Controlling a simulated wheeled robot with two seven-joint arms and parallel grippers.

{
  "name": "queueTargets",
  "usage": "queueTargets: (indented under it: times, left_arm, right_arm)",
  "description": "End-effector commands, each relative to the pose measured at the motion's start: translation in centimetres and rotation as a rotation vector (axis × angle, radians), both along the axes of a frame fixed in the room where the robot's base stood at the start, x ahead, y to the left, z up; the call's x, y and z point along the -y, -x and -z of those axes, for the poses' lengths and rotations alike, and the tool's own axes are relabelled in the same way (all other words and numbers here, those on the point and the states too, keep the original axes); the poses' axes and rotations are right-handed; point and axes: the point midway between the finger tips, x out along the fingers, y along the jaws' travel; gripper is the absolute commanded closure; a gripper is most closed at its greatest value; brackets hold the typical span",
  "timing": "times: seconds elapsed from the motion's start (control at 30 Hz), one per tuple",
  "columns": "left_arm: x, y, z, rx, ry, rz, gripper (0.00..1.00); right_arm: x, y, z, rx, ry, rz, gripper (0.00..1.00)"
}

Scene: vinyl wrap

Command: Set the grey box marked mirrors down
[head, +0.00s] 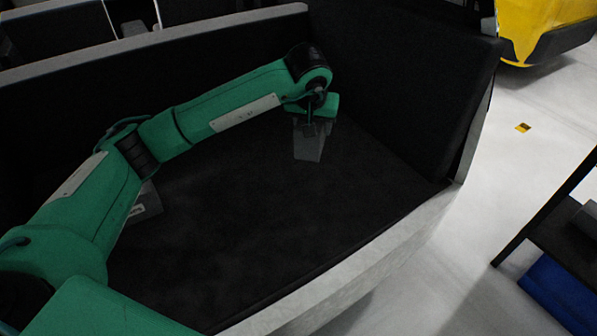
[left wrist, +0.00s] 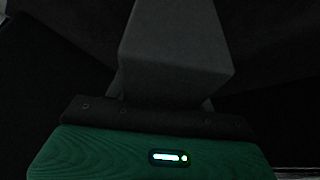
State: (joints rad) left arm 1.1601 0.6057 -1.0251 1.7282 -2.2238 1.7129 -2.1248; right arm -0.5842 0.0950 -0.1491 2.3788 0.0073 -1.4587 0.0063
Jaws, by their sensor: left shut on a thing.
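My left gripper (head: 312,122) is shut on a grey box (head: 308,147) near the back right of the black-lined cargo bed (head: 250,230). The box hangs below the gripper, narrow end towards the camera. I cannot tell whether its underside touches the bed floor. In the left wrist view the grey box (left wrist: 175,50) fills the space beyond the gripper (left wrist: 165,105). No marking on it can be read. My right gripper is not in view.
A second grey box (head: 148,203) with a small pale label, too small to read, sits on the bed at left, partly behind my arm. The middle and front of the bed floor are clear. Dark side walls (head: 400,85) and a pale front edge (head: 340,280) bound it.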

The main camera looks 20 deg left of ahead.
Motion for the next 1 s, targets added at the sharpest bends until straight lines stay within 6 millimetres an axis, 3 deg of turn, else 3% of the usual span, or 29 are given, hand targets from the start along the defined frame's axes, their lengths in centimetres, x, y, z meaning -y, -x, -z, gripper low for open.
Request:
queueTargets:
  times: [0.03,0.2,0.4,0.67,0.9,1.0]
  left_arm:
    - [0.0,0.1,1.7,-0.005,0.001,0.0,0.77]
    - [0.0,0.1,6.3,-0.005,0.002,0.0,0.77]
    - [0.1,0.1,10.6,-0.002,0.001,0.0,0.77]
    - [0.0,0.0,12.7,0.001,0.001,-0.001,0.77]
    - [0.1,0.0,16.1,0.0,0.001,0.0,0.77]
    - [0.0,0.0,16.5,0.001,0.001,0.0,0.77]
  right_arm:
    - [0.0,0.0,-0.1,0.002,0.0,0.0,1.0]
    - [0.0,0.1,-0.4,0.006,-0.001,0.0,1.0]
    - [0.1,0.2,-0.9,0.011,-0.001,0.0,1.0]
    - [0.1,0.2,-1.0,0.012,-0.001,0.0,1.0]
    - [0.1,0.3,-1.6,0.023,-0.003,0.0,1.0]
    - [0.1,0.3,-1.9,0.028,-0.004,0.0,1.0]
